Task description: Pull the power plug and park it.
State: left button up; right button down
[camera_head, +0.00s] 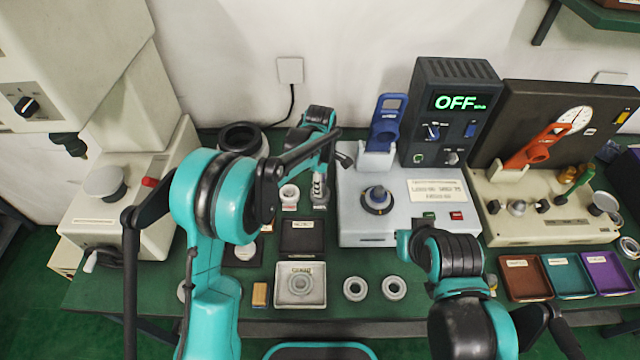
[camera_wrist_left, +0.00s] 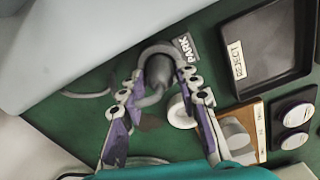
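My left gripper (camera_head: 320,188) reaches down at the back of the bench, left of the light grey machine. A PARK label (camera_wrist_left: 186,46) lies right beside the plug. I cannot tell whether the plug is seated. My right arm is at the lower right; its fingers do not show.
The light grey machine (camera_head: 350,222) carries a dark panel (camera_head: 455,75) reading OFF. A wall outlet (camera_head: 290,70) has a black cord. A black tray (camera_head: 302,238), a white tray (camera_head: 300,298) and two loose rings (camera_head: 355,288) crowd the front.

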pick_arm(q)
notch_tip(320, 180, up, 10)
jog(key=p, duration=0.6)
jog(key=shift+r, duration=0.25)
dwell(0.5)
jog(key=s+a+r+m+t+b, duration=0.1)
jog(key=s+a+r+m+t, duration=0.3)
jog(key=s+a+r+m, duration=0.5)
jog(key=s+a+f+m+t, duration=0.1)
jog(key=s+a+m, duration=0.2)
jog(key=s, duration=0.5)
jog(key=s+a+f+m+t+b, duration=0.1)
jog(key=s+a+m+t, duration=0.1)
jog(key=s+a, duration=0.3)
jog(key=s+m, duration=0.1)
jog(key=s, duration=0.1)
jog(key=shift+s+a+b, duration=0.3)
jog(key=shift+s+a, duration=0.05)
jog(key=shift+a, duration=0.05)
